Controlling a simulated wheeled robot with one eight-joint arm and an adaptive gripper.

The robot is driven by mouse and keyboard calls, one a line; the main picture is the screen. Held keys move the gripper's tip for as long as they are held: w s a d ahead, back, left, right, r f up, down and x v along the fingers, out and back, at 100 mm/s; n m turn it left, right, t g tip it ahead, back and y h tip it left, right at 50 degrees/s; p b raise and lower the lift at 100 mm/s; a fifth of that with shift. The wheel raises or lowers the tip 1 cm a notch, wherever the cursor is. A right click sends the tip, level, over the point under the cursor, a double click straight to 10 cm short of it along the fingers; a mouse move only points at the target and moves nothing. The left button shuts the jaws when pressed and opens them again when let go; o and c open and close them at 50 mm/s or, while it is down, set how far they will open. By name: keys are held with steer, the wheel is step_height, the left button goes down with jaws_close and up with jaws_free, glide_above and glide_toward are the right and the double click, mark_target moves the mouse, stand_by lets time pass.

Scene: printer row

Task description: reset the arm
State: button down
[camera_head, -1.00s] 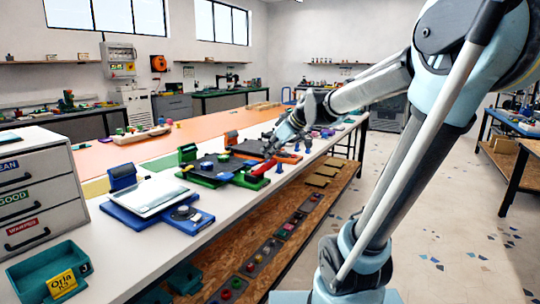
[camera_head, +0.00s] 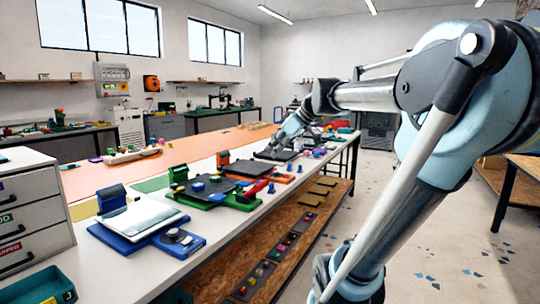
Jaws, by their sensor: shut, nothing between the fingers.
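My arm reaches in from the right side and bends over toward the workbench (camera_head: 105,264). My gripper (camera_head: 276,148) is at the end of the arm, pointing down and left over the far part of the bench. It is shut with nothing in it. It is close above or beside a dark flat plate (camera_head: 268,155); I cannot tell whether they touch. The gripper is small in this view and its fingertips are partly hard to make out.
On the bench stand a blue device with a pale plate (camera_head: 140,214), a green device (camera_head: 204,200) and an orange device (camera_head: 240,168). A red object (camera_head: 254,187) lies beside them. Grey drawers (camera_head: 40,185) and a teal bin (camera_head: 45,288) are at left. Open floor (camera_head: 430,240) lies right.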

stand_by(0.3)
steer(key=s+d+f+m+h, duration=0.2)
steer(key=s+d+f+m, duration=0.2)
steer(key=f, duration=0.5)
steer(key=s+d+f+m+g+h, duration=0.1)
steer(key=s+d+f+m+h, duration=0.2)
steer(key=s+d+f, duration=0.3)
steer(key=s+d+f+m+g+h, duration=0.1)
steer(key=s+d+f+m, duration=0.3)
steer(key=s+f, duration=0.6)
step_height(320, 180, down, 4)
steer(key=shift+s+d+r+m+h, duration=0.2)
steer(key=shift+d+r+m+h, duration=0.1)
steer(key=shift+d+h, duration=0.35)
steer(key=shift+a, duration=0.1)
steer(key=shift+w+f, duration=0.25)
steer(key=shift+w, duration=0.2)
